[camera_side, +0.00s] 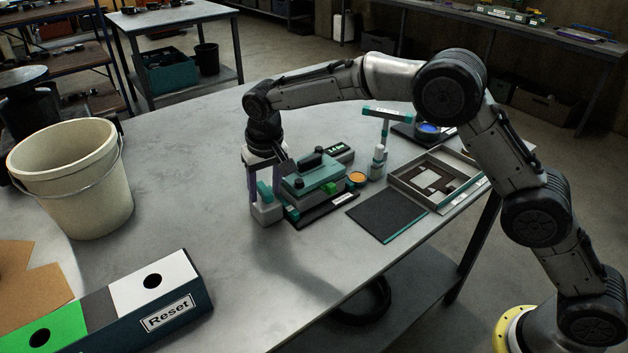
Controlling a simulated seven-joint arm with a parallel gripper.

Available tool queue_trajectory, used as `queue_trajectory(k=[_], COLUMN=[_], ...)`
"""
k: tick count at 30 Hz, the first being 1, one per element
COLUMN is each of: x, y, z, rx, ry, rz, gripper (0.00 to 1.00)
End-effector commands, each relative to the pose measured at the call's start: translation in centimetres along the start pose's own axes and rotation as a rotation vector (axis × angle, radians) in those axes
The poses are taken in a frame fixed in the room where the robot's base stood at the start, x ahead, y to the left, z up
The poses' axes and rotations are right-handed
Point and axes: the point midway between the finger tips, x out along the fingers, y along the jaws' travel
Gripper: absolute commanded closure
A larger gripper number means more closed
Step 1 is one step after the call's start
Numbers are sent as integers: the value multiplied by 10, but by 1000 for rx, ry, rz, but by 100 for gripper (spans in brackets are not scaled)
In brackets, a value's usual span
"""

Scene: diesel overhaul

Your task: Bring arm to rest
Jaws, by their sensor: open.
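My arm reaches from the lower right across the table, and its end points down. My gripper (265,165) is open, just left of and partly in front of a teal and black device (314,173). A small white and teal block (266,205) stands below the gripper. I cannot tell whether the gripper touches the device or the block. The fingertips are partly hard to make out against these things.
An open compartment tray (402,176) and a dark flat mat (385,218) lie to the right. A cream bucket (75,185) and "Reset" box (172,300) are left. The metal table's middle is clear.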

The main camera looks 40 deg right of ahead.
Motion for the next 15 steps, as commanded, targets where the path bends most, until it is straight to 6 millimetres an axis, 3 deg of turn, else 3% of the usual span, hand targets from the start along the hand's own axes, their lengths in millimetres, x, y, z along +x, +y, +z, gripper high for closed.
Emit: queue_trajectory(k=[8, 15], x=[1, 1], y=[0, 0], z=[0, 0], rx=[1, 1], ry=[0, 0], rz=[0, 0], gripper=[48, 91])
